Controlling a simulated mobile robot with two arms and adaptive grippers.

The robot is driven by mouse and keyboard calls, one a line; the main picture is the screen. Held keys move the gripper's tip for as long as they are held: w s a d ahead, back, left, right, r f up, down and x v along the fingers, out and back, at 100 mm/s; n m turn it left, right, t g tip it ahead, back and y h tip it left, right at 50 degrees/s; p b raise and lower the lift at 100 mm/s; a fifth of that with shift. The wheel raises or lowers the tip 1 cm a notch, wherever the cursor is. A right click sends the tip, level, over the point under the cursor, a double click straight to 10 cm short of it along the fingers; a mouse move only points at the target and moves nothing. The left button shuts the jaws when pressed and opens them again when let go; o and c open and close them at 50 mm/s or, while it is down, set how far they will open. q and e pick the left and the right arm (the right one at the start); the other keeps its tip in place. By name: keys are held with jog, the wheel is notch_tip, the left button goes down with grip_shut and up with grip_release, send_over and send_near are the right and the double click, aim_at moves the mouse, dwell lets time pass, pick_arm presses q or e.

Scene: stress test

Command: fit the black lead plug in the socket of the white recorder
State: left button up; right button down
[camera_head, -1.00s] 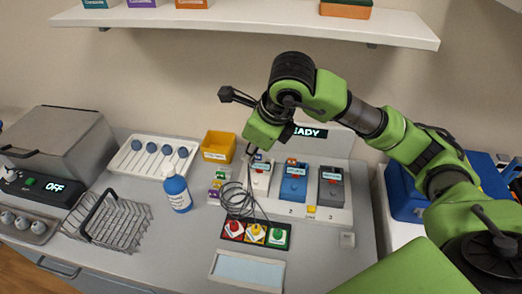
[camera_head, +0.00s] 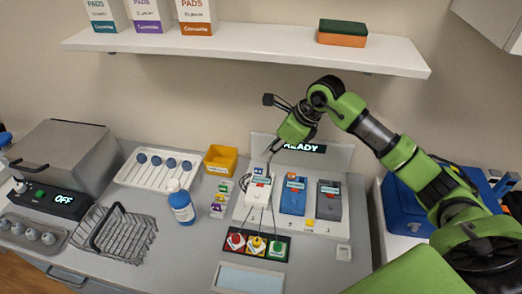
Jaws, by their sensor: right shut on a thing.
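The white recorder (camera_head: 258,188) stands in the left bay of a white rack on the counter, beside a blue one and a dark grey one. My right gripper (camera_head: 272,150) is just above and behind the white recorder's top end. It is shut on the black lead plug, which is small and mostly hidden by the fingers. I cannot tell whether the plug touches the socket. Thin dark leads run from the recorder area down to a black strip with red (camera_head: 235,242), yellow (camera_head: 255,244) and green (camera_head: 276,249) pieces. My left gripper is not in view.
The white rack (camera_head: 330,228) has a READY display (camera_head: 305,147) behind it. A yellow bin (camera_head: 221,160), a blue bottle (camera_head: 181,207) and a wire basket (camera_head: 115,236) stand to the left. A shelf (camera_head: 250,48) spans above. A blue case (camera_head: 405,205) is at right.

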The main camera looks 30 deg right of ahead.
jog(key=shift+d+f+b, duration=0.1)
jog(key=shift+f+b, duration=1.5)
jog(key=shift+f, duration=1.2)
jog(key=shift+f+b, duration=1.05)
dwell(0.8)
jog(key=c, duration=2.3)
grip_release()
jog(key=shift+c, duration=0.2)
jog(key=shift+r, duration=0.2)
jog(key=shift+r+p, duration=1.1)
jog(key=shift+r, duration=0.75)
